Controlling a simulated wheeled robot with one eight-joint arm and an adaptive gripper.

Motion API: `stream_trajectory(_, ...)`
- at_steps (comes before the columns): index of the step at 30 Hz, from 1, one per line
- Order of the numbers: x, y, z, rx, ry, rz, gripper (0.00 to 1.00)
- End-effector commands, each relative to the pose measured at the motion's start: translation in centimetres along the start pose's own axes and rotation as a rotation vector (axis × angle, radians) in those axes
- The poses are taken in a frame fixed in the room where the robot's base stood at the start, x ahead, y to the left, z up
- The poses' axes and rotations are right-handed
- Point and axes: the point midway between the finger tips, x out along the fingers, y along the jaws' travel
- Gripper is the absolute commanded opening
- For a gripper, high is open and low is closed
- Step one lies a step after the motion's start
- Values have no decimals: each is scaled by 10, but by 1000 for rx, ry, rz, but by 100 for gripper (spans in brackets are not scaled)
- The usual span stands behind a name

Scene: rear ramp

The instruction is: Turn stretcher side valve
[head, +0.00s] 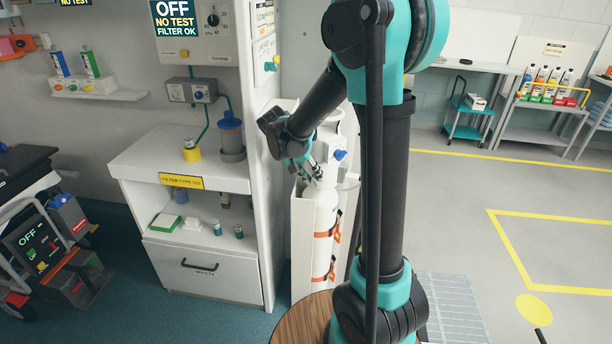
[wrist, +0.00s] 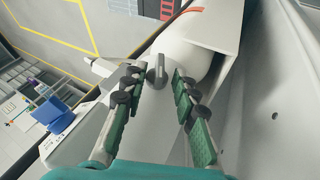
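A white gas cylinder (head: 326,228) stands upright in a white holder, with orange straps around it. A blue knob (head: 340,155) shows on its upper part in the head view. In the wrist view the white cylinder (wrist: 183,60) lies beyond my fingers, and a small grey valve handle (wrist: 156,70) stands out from it. My gripper (wrist: 154,82) is open, with one green-padded finger on each side of the handle. I see a gap on both sides and cannot tell any contact. In the head view my gripper (head: 314,172) is at the cylinder's top, and the handle is hard to make out.
A white cabinet (head: 150,155) stands left of the cylinder, its side panel close to my wrist. A grey-white wall panel (wrist: 270,110) fills the right of the wrist view. The yellow-lined floor (head: 450,190) on the right is clear.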

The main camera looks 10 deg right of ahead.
Motion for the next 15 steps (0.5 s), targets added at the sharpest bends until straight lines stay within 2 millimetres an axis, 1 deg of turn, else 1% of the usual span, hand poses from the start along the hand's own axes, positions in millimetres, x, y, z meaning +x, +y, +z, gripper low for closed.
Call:
stream_trajectory(5,-30,-1,0,-4,1,-1,28)
stream_trajectory(12,-79,-2,0,-3,2,0,28)
stream_trajectory(15,-95,-2,0,-4,2,0,28)
